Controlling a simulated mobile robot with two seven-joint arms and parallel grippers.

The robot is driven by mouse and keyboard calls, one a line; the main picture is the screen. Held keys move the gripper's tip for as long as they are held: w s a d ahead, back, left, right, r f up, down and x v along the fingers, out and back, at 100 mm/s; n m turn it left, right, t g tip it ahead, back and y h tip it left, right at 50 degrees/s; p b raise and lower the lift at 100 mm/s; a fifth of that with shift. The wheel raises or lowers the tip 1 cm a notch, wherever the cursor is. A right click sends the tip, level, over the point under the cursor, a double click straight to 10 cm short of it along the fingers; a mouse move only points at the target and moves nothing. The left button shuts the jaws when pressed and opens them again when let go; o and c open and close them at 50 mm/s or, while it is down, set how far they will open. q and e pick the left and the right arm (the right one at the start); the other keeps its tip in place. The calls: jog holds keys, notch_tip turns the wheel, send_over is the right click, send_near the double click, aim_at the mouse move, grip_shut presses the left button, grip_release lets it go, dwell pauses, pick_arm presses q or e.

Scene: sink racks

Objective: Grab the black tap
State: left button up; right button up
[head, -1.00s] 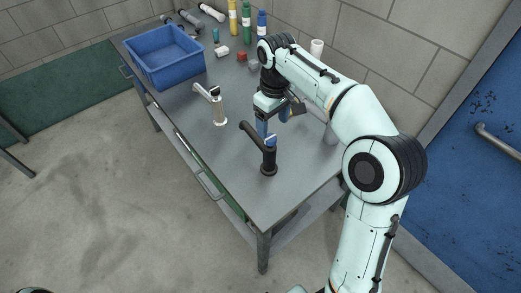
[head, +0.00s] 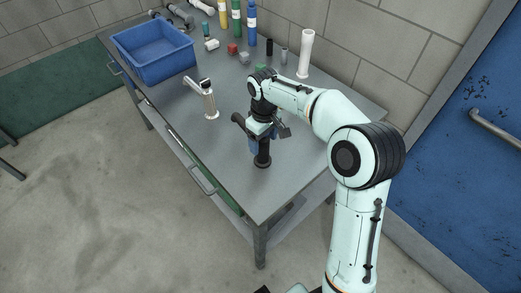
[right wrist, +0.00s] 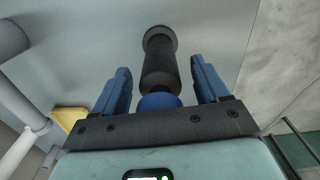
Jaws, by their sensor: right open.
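The black tap (head: 263,157) stands upright on the grey table near its front edge, its spout pointing up and left in the head view. My right gripper (head: 261,144) is at the tap's upper part, with its blue fingers on either side of it. In the right wrist view the tap's dark body (right wrist: 160,65) lies between the two open fingers (right wrist: 162,90), with a visible gap on each side. A blue part of the tap shows close to the palm. My left gripper is not in view.
A silver tap (head: 209,102) stands to the left on the table. A blue bin (head: 153,64) is at the far left. Several bottles, small blocks and a white tube (head: 305,54) stand at the back by the wall. The table's front right is clear.

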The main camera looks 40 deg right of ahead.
jog(key=shift+c, duration=0.3)
grip_shut()
jog(key=shift+r, duration=0.1)
